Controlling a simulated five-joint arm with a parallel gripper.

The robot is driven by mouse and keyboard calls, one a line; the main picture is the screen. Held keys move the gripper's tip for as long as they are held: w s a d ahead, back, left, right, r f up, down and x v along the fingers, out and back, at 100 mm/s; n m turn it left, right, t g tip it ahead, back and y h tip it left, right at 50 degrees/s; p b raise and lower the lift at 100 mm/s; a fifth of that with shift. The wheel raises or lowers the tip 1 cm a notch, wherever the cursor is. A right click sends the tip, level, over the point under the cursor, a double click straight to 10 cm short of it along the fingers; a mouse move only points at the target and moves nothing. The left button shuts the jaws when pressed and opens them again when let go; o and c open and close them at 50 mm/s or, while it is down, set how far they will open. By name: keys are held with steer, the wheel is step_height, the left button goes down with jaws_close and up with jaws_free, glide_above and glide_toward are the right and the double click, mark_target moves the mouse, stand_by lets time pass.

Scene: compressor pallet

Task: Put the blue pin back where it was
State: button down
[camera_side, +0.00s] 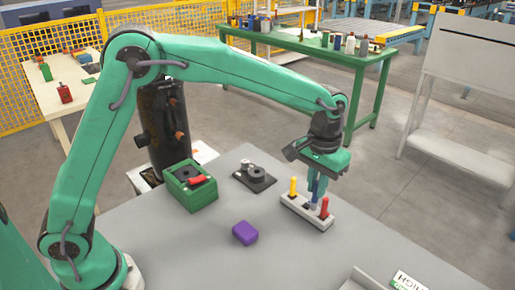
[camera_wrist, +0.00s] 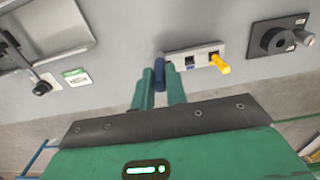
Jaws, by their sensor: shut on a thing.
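My gripper (camera_side: 317,182) points down over the small pale rack (camera_side: 285,200) in the side view. It is shut on the blue pin (camera_side: 315,197), which stands about upright with its lower end near the middle of the rack. I cannot tell whether the pin's tip is in a hole or above it. The yellow pin (camera_side: 293,187) stands at the rack's left end and the red pin (camera_side: 324,208) at its right end. In the wrist view the blue pin (camera_wrist: 159,74) is between the fingertips, beside a dark opening in the rack. The red pin is hidden there.
A purple block (camera_side: 245,233) lies left of the rack on the grey table. A green box (camera_side: 190,186) and a dark plate with a round part (camera_side: 254,177) stand behind. A pale tray (camera_side: 362,281) and a label card (camera_side: 408,282) lie at front right.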

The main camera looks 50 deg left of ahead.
steer(key=w+a+f, duration=0.5)
steer(key=w, duration=0.1)
steer(key=shift+a, duration=0.4)
steer(key=shift+f, duration=1.95)
steer(key=shift+f, duration=0.1)
steer(key=c, duration=1.4)
jaws_free()
step_height(320, 180, up, 12)
